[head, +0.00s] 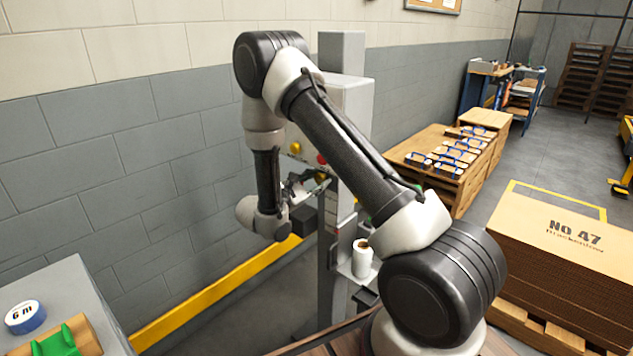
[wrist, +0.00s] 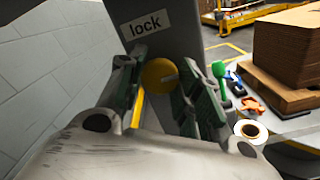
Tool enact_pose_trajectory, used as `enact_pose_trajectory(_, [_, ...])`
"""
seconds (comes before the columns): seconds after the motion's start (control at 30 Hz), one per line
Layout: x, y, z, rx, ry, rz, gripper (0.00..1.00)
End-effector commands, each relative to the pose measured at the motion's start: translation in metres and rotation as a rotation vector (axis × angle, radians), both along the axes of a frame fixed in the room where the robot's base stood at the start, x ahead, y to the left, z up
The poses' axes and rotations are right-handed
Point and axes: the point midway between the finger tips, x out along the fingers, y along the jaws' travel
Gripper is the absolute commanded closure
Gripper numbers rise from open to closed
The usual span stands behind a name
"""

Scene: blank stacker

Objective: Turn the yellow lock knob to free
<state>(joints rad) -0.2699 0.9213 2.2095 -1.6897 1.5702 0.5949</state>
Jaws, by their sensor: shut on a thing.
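The yellow lock knob (wrist: 158,74) sits on the grey face of the machine in the wrist view, beside a white label (wrist: 145,24) reading "lock". My gripper (wrist: 162,82) has its dark green-padded fingers on either side of the knob, shut on it. In the head view my gripper (head: 306,185) reaches the machine's front (head: 350,110), where a bit of yellow (head: 320,174) shows at the fingertips. The fingers partly hide the knob, and its turn angle cannot be told.
Above the gripper are another yellow round part (head: 295,147) and a red one (head: 321,159). A white roll (head: 362,260) stands on a small shelf below. A grey cabinet (head: 75,280) is at left, a cardboard stack (head: 560,255) at right.

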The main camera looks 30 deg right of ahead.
Motion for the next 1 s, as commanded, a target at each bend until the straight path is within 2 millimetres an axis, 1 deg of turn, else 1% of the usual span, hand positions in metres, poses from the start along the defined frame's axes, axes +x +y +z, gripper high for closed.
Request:
enact_pose_trajectory(0.27, [-0.001, 0.001, -0.002, 0.002, 0.004, 0.001, 0.90])
enact_pose_trajectory(0.3, [0.000, 0.001, -0.002, 0.002, 0.004, 0.001, 0.61])
enact_pose_trajectory(0.4, [0.000, 0.001, -0.002, 0.003, 0.003, 0.001, 0.44])
enact_pose_trajectory(0.67, [0.000, 0.000, -0.001, 0.001, 0.003, 0.000, 0.44])
enact_pose_trajectory(0.77, [-0.001, 0.003, -0.001, 0.001, 0.002, 0.001, 0.44])
enact_pose_trajectory(0.87, [-0.005, 0.015, -0.001, 0.001, 0.002, 0.005, 0.44])
enact_pose_trajectory(0.97, [-0.012, 0.034, -0.001, 0.000, 0.002, 0.006, 0.44])
enact_pose_trajectory(1.0, [-0.016, 0.043, -0.001, 0.000, 0.002, 0.007, 0.44])
